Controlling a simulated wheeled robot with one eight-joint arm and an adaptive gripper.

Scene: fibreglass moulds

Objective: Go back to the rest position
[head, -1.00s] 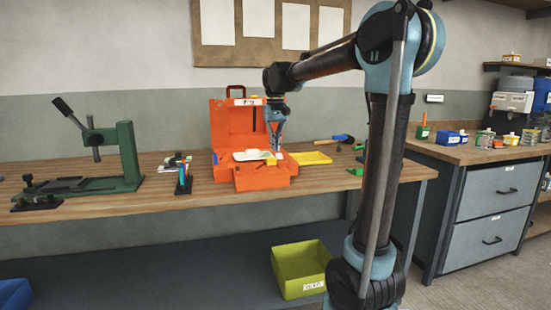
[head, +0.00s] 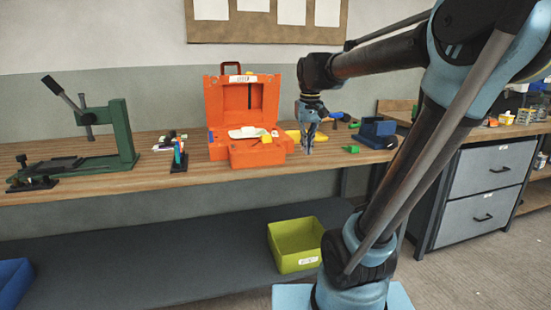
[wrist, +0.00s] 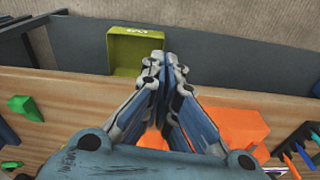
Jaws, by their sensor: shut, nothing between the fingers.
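My gripper (head: 308,150) hangs pointing down at the front edge of the workbench (head: 340,160), just right of the orange toolbox (head: 250,155). Its fingers are together and empty; in the wrist view the closed fingers (wrist: 165,68) point toward the yellow-green bin (wrist: 135,52) below the bench. The toolbox stands open with its lid up. A white item (head: 246,132) and a small yellow block (head: 266,138) show in it.
A green press (head: 122,135) stands on the bench at left. A blue item (head: 376,132) and a small green block (head: 352,149) lie right of my gripper. The yellow-green bin (head: 296,262) sits on the lower shelf. A drawer cabinet (head: 490,170) stands at right.

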